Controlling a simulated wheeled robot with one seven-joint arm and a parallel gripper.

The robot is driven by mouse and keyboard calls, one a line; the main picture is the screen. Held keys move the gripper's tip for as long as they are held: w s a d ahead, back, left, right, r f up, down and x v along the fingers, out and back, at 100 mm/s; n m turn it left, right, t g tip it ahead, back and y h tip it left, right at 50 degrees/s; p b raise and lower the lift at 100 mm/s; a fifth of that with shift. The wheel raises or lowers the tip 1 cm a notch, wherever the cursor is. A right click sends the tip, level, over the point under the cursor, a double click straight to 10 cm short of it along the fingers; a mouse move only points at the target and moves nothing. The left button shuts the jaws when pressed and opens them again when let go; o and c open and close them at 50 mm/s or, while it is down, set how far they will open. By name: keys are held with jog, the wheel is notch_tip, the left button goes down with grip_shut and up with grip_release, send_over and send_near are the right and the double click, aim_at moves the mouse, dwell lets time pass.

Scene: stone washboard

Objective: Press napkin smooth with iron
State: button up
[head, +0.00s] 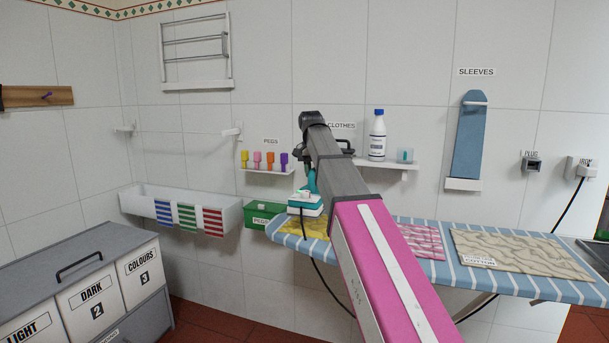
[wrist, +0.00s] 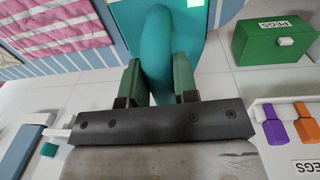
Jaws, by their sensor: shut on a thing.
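The teal-and-white iron (head: 306,204) is at the left end of the striped ironing board (head: 282,240), over a yellow patterned cloth (head: 318,228). I cannot tell whether its sole touches the cloth. My gripper (wrist: 157,82) is shut on the iron's teal handle in the wrist view, where the teal body (wrist: 190,30) also shows. A pink striped cloth (head: 428,241) lies mid-board, partly behind my arm; it also shows in the wrist view (wrist: 50,25). A beige patterned cloth (head: 530,251) lies on the right. I cannot tell which cloth is the napkin.
A green PEGS box (head: 262,215) stands by the board's left end, below a shelf of coloured pegs (head: 270,162). A wall shelf holds a white bottle (head: 377,138). A sleeve board (head: 469,138) hangs at right. A dark cord (head: 328,288) hangs below the board. Laundry bins (head: 95,295) stand front left.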

aim_at(314, 188)
jog(key=shift+d+f, duration=0.2)
jog(key=shift+f, duration=3.15)
dwell(1.0)
jog(key=shift+r, duration=2.55)
